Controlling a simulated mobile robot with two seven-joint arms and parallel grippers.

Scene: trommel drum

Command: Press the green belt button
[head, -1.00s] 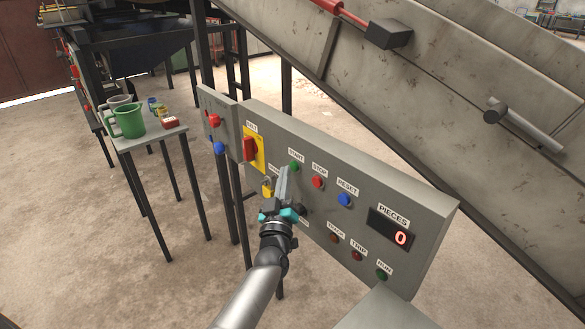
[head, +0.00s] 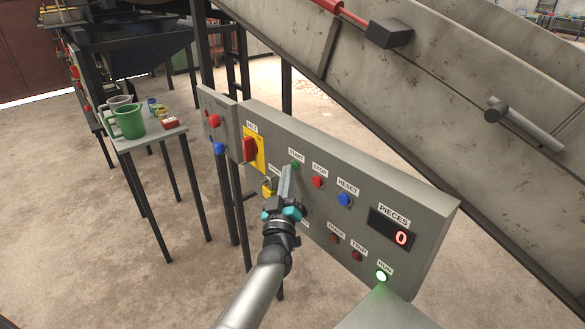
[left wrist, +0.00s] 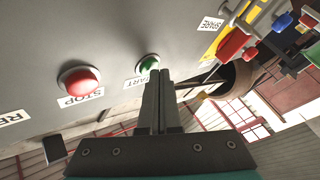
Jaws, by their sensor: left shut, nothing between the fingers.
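The green button (head: 295,166) sits under the START label on the grey control panel (head: 350,222). In the left wrist view the green button (left wrist: 148,64) shows just past my fingertips, partly covered by them. My left gripper (head: 287,168) is shut and empty, its tips at the button. The left wrist view also shows the closed fingers (left wrist: 158,75); I cannot tell if they touch the button. The green RUN lamp (head: 381,276) at the panel's lower right is lit. The right gripper is out of view.
The red STOP button (head: 317,182) and blue RESET button (head: 345,199) are close to the right. The PIECES display (head: 391,232) reads 0.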

